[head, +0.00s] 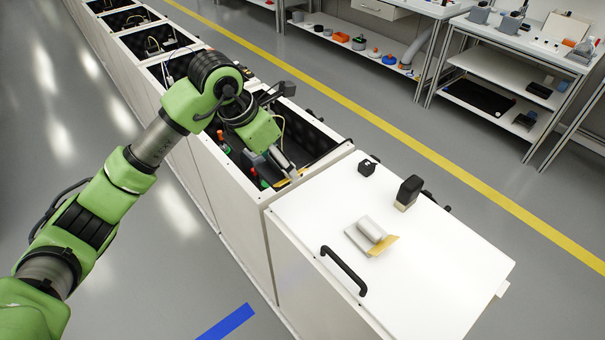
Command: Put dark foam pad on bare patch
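My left arm comes in from the left and its gripper (283,168) reaches down into the open cabinet (262,190) in front of the closed white lid. The fingers are small and partly hidden by the gripper body, so I cannot tell whether they are open or hold anything. The cabinet's inner walls carry a dark textured lining (312,137), which looks like foam. I cannot make out a separate dark foam pad or a bare patch; the arm and cabinet wall hide much of the inside. My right gripper is out of view.
On the white lid (440,265) are a small black cube (367,168), a black block with a tan base (408,192), a grey cylinder on a plate (372,229) with a yellow sheet, and a black handle (343,270). More open cabinets stretch away. Workbenches (520,40) stand beyond the yellow line.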

